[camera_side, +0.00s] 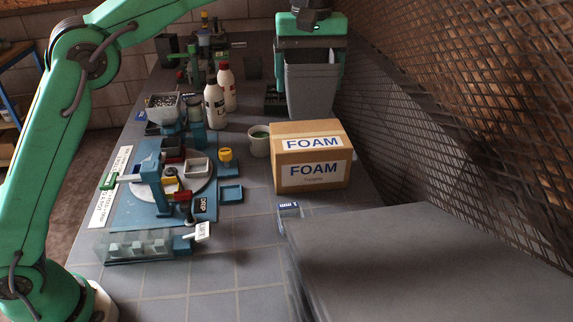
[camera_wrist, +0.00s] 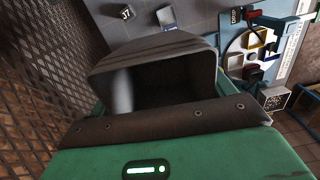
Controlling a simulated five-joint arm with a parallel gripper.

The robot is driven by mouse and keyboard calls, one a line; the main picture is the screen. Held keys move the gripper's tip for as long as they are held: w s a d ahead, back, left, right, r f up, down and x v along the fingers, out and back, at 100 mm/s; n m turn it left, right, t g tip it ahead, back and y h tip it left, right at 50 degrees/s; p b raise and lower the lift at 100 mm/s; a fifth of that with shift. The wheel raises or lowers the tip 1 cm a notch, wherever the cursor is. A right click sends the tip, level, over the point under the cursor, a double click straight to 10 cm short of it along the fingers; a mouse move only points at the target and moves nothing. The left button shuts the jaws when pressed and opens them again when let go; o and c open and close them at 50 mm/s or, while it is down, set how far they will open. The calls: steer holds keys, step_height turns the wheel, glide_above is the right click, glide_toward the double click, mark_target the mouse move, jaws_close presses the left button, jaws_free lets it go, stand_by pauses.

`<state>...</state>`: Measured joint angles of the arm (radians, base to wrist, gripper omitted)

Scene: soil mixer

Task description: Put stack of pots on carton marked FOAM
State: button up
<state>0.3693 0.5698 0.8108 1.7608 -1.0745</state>
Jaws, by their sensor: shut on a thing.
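The stack of grey pots (camera_side: 310,88) is upright between the green fingers of my gripper (camera_side: 310,52), at the back right in the side view. My gripper is shut on it near its rim. The stack (camera_wrist: 150,58) also fills the middle of the wrist view, its open mouth showing dark. The carton marked FOAM (camera_side: 285,178) is a closed brown box on the bench, in front of and below the stack in the side view. Its top looks clear. The carton cannot be made out in the wrist view. The gap under the stack is hidden behind the carton.
A blue mixer station (camera_side: 150,205) fills the left bench. A mesh wall (camera_side: 440,110) rises at the right. A grey slab (camera_side: 430,255) lies in front.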

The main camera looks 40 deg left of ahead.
steer(key=shift+w+a+f+n, duration=0.2)
steer(key=shift+w+a+n, duration=0.05)
steer(key=shift+w+a, duration=0.25)
steer(key=shift+w+a+f+n, duration=0.15)
steer(key=shift+w+a+n, duration=0.1)
steer(key=shift+w+a, duration=0.25)
steer(key=shift+d+f, duration=0.1)
steer(key=shift+f, duration=2.35)
glide_above(289, 143)
step_height(289, 143, down, 7)
steer(key=shift+f, duration=0.15)
steer(key=shift+f, duration=1.9)
steer(key=shift+f, duration=0.1)
